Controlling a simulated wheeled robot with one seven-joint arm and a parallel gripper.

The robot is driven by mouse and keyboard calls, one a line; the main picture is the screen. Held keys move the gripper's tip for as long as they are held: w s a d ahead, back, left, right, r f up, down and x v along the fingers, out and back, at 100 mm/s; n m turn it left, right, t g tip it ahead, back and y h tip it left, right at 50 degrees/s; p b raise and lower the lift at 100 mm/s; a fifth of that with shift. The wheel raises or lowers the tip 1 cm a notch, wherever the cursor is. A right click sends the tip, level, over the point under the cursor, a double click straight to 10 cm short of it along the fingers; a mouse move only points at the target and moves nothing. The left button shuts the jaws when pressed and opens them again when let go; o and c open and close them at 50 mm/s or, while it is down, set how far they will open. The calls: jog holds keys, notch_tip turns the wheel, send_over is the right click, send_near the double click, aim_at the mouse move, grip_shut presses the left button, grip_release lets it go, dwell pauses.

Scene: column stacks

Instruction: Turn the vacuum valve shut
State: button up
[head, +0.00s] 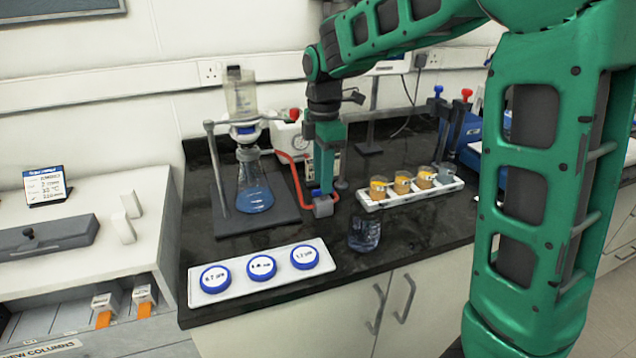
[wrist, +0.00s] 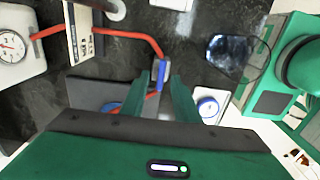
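The vacuum valve (head: 322,205) is a small grey block on the black bench, joined to red tubing, with a blue handle. In the wrist view the blue handle (wrist: 160,77) lies roughly in line with my fingers. My gripper (head: 324,188) reaches down over the valve from above. In the wrist view my gripper (wrist: 161,82) has its green fingers apart, one on each side of the handle, with a narrow gap showing. I cannot tell whether either finger touches it. The white pump (wrist: 15,45) with a round gauge feeds the red tubing (wrist: 125,34).
A filter flask (head: 254,192) with blue liquid stands on a dark stand base left of the valve. A glass beaker (head: 364,234) stands close on the right. A white rack (head: 411,194) of amber vials is behind it. A white tray (head: 236,288) with blue-lidded pots lies in front.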

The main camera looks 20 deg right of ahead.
jog(key=shift+f, duration=0.85)
jog(key=shift+c, duration=0.3)
